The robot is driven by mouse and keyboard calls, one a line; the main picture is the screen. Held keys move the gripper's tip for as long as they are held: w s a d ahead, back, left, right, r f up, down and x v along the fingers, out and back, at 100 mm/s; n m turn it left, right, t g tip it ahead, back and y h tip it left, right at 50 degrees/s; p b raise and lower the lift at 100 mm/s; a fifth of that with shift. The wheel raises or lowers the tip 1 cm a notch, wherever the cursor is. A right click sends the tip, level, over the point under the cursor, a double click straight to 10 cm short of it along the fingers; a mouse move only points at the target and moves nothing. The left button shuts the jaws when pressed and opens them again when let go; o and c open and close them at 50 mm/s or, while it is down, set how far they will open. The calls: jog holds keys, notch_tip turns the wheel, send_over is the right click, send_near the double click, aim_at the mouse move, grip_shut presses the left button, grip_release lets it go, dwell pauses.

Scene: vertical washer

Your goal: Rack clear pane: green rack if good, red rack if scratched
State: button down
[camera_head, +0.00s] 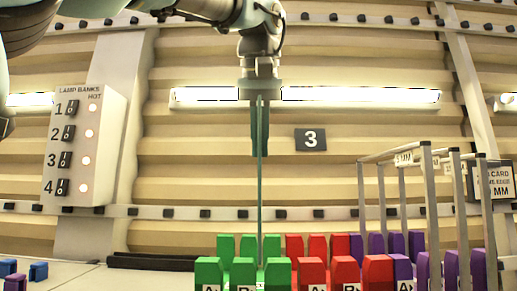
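My gripper (260,145) points straight down at the top centre, shut on the clear pane (260,205). The pane hangs upright and shows edge-on as a thin greenish line, so its faces and any scratches cannot be seen. Its lower end is among the posts of the green rack (208,272), at the post labelled B; I cannot tell whether it touches the rack's bottom. The red rack (311,272) stands directly to the right, with labelled posts and no pane visible in it.
Purple posts (402,268) and tall metal frames (427,200) with MM labels stand at right, before a discard sign (496,181). A lamp-bank panel (85,150) with lit indicators is at left. Small blue blocks (38,271) and a dark strip (170,262) lie on the table.

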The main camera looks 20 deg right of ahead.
jog(key=w+d+p, duration=0.2)
jog(key=w+d, duration=0.2)
jog(key=w, duration=0.5)
jog(key=shift+f+p, duration=0.4)
jog(key=shift+f, duration=0.05)
jog(key=shift+d, duration=0.1)
jog(key=shift+f, duration=0.25)
jog(key=shift+f+b, duration=3.3)
jog(key=shift+f, duration=0.7)
jog(key=shift+f+b, duration=0.55)
jog(key=shift+f, duration=0.25)
jog(key=c, duration=0.9)
grip_release()
jog(key=shift+f, duration=0.15)
